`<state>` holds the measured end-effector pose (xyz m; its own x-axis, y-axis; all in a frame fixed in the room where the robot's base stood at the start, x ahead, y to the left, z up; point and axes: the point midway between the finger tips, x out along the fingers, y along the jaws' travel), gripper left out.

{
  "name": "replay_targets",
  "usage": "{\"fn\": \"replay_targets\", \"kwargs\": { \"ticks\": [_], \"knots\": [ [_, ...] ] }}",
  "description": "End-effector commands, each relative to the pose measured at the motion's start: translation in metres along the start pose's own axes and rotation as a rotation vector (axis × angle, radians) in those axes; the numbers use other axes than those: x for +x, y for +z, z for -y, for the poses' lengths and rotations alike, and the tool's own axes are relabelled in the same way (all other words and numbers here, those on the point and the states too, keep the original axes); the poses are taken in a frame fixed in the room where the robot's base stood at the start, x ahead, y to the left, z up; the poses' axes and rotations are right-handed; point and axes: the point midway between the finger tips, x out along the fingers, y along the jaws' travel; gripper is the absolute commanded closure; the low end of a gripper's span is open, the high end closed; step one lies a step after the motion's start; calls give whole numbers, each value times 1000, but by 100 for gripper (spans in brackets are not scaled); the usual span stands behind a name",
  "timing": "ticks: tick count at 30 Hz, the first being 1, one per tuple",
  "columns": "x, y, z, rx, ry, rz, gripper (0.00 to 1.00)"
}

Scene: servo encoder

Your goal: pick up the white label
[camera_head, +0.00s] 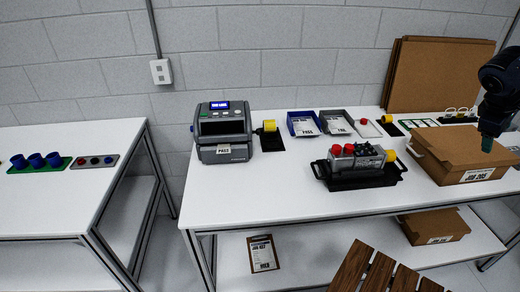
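A white label (223,149) reading "PASS" shows at the front of the grey label printer (222,122). Other white labels lie in the blue tray (291,124) and the dark grey tray (326,121) beside it. A further white label (477,174) reading "JOB 205" is on the front of the cardboard box (448,150). I cannot tell which one the task means. My gripper (487,143) points down at the far right, over the box in the picture, well away from the printer. Its fingers are too small to show whether they are open.
A black fixture (362,181) holding a device with red and yellow parts stands at the table's front middle. Cardboard sheets (437,75) lean on the wall. The table's front left (245,195) is clear.

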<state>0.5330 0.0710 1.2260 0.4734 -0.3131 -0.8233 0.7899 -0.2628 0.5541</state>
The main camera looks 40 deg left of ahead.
Motion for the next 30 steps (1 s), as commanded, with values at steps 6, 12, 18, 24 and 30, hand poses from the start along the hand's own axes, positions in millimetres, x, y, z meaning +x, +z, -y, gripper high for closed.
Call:
{"fn": "replay_targets", "kwargs": {
  "ticks": [6,12,18,24,30],
  "knots": [
    [-9,-90,10,-332,135,-16,25],
    [-24,-175,37,-622,279,-39,25],
    [-49,-261,87,-903,440,-73,25],
    [-79,-340,159,-1171,621,-114,25],
    [-116,-407,255,-1424,824,-162,25]
  ]
}}
